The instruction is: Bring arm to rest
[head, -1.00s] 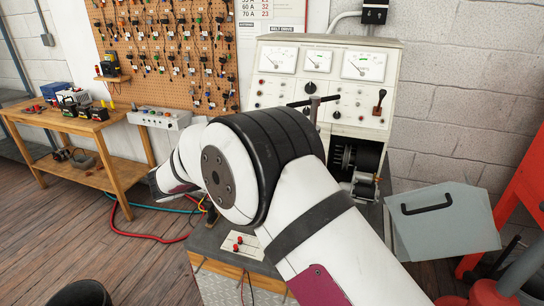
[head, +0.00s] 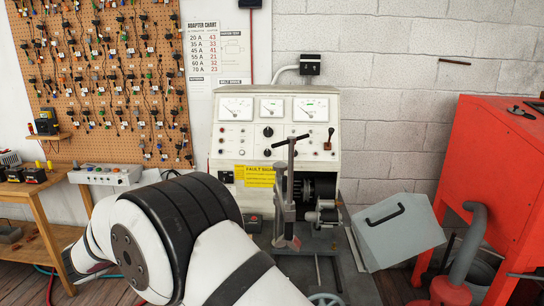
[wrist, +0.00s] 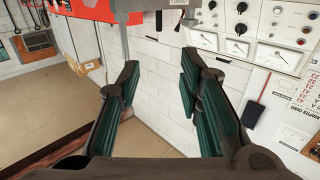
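My arm (head: 165,235) shows in the head view as white links with a black joint, filling the lower left. My gripper is hidden there behind the arm. In the wrist view my gripper (wrist: 158,75) is open, its two green-padded fingers wide apart with nothing between them. The wrist picture is turned over, with the adapter chart upside down.
A test bench (head: 235,145) with three dials stands behind my arm, with a machine and clamp at its front. A grey box (head: 400,235) is to its right, then a red cabinet (head: 490,160). A wooden table (head: 45,225) and pegboard (head: 60,80) are at left.

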